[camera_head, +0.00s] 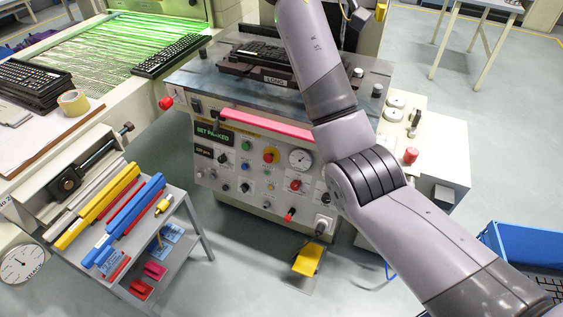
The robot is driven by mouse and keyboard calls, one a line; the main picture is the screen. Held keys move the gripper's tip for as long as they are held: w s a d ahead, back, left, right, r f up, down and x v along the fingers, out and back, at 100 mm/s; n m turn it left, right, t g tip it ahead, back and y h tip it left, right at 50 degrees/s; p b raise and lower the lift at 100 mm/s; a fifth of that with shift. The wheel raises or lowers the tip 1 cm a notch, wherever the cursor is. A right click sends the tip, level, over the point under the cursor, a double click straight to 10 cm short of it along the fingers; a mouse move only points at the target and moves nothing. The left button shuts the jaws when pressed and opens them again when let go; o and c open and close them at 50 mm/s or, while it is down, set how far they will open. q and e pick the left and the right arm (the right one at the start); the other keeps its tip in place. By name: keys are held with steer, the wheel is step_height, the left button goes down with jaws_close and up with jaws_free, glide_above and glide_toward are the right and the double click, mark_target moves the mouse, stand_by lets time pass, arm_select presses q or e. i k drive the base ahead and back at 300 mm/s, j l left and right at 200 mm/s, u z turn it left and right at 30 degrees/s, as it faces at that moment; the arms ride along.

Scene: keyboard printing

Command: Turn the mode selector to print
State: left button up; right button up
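The printing machine's light front panel (263,199) stands in the middle of the head view. It carries several small dark knobs, coloured buttons, a green-lit display (214,133), a round gauge (301,159) and a red-and-yellow rotary switch (271,156). The labels are too small to read, so I cannot tell which knob is the mode selector. My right arm enters at the lower right and rises across the machine's right side and out of the top edge. My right gripper is out of the picture. My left arm and gripper are not in view.
A pink-red bar (268,125) runs along the panel's upper edge. A keyboard (262,52) sits on the machine top. A grey cart (175,217) with coloured bars stands at lower left, a yellow pedal (308,259) below the panel, a blue crate (516,248) at right.

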mark_target(245, 188)
steer(key=i, duration=1.1)
